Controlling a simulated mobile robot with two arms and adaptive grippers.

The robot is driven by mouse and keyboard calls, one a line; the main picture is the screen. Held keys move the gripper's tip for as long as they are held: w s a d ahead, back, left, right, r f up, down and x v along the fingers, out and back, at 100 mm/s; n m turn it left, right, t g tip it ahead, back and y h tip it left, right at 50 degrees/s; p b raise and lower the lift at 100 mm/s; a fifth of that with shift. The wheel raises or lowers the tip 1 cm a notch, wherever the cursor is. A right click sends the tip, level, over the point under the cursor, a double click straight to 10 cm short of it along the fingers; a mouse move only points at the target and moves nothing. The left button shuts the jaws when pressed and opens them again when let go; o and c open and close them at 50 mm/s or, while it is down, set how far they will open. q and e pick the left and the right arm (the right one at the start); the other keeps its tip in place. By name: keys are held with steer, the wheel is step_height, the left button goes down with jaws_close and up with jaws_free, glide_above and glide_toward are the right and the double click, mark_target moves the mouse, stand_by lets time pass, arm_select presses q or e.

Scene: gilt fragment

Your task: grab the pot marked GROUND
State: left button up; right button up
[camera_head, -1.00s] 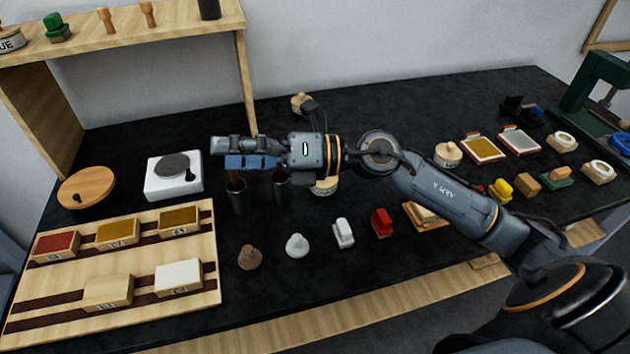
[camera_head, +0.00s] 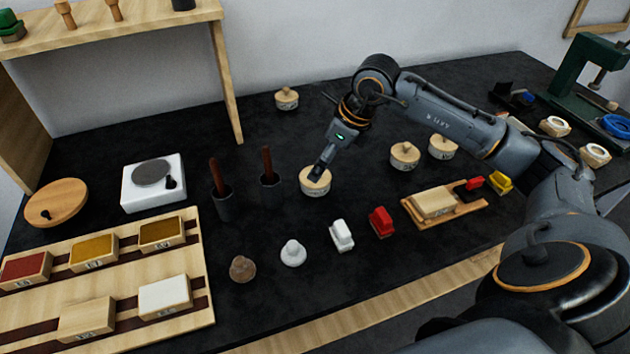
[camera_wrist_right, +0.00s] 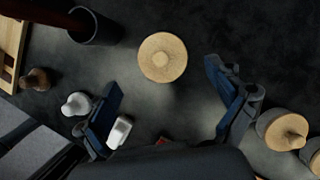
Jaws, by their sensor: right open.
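Several small round pots with pale wooden lids stand on the black bench; their labels are too small to read, so I cannot tell which says GROUND. One pot (camera_head: 315,183) is right under my right gripper (camera_head: 321,166). Others are a pot (camera_head: 287,98) at the back and two pots (camera_head: 404,156) (camera_head: 442,147) to the right. In the right wrist view, my right gripper (camera_wrist_right: 164,88) is open and empty, and a round lid with a knob (camera_wrist_right: 162,57) lies ahead, between the lines of the spread fingers. My left gripper is not in view.
Two dark cups (camera_head: 224,205) (camera_head: 271,190) with brown handles stand close left of the near pot. A white stamp-like piece (camera_head: 341,235), a red one (camera_head: 381,221) and a wooden tray (camera_head: 460,213) lie in front. A shelf (camera_head: 130,35) stands at back left.

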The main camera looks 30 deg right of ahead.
steer(key=shift+x, duration=0.75)
steer(key=p+x, duration=0.1)
steer(key=x, duration=0.3)
steer(key=shift+f, duration=0.15)
steer(key=shift+w+f, duration=0.25)
steer(key=shift+f, duration=0.25)
steer(key=shift+r, duration=0.1)
steer(key=c, duration=1.6)
steer(key=shift+o, duration=0.2)
steer(key=shift+r, duration=0.15)
